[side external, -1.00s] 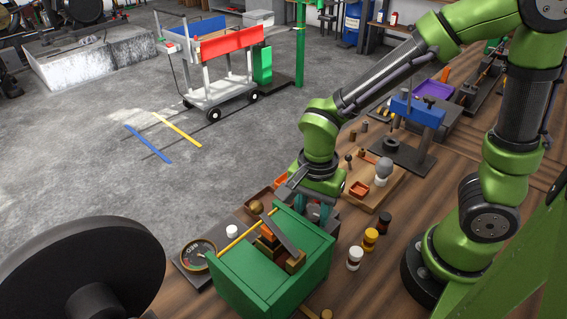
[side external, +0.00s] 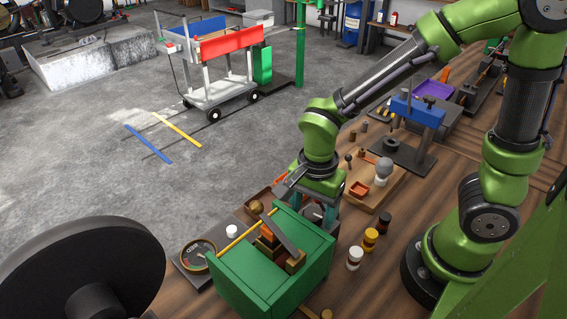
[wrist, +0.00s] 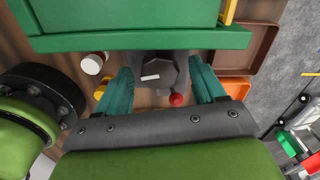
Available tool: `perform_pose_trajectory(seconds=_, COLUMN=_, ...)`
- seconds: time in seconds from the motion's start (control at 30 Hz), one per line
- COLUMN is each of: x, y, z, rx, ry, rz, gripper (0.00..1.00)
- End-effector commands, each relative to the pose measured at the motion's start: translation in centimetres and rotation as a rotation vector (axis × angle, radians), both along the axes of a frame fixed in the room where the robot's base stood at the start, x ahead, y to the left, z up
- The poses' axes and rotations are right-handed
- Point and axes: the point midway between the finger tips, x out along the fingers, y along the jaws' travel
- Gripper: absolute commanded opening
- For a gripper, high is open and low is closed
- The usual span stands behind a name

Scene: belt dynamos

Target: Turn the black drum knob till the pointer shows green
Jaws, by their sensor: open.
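A dark faceted knob (wrist: 155,72) with a white mark on top shows in the wrist view, beside the green box. In the side external view the knob (side external: 317,212) is partly hidden by the box and my gripper. My gripper (wrist: 162,78) is open, its teal fingers on either side of the knob with gaps showing. It also shows in the side external view (side external: 314,208), behind the green box. A round dark dial (side external: 197,256) lies at the box's left; its pointer and colour are too small to read.
The green box (side external: 262,273) carries loose bars and blocks, close to my gripper. Small jars (side external: 355,258) stand at its right. A large black disc (side external: 80,270) fills the lower left.

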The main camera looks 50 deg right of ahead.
Motion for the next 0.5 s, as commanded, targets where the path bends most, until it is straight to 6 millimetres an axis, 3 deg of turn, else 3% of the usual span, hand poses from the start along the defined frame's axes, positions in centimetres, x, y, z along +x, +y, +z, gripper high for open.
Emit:
perform_pose_trajectory(seconds=0.27, x=0.1, y=0.0, z=1.1, rx=0.001, ry=-0.002, rz=0.0, gripper=0.69)
perform_pose_trajectory(seconds=0.5, x=0.1, y=0.0, z=6.2, rx=0.003, ry=-0.008, rz=0.0, gripper=0.69)
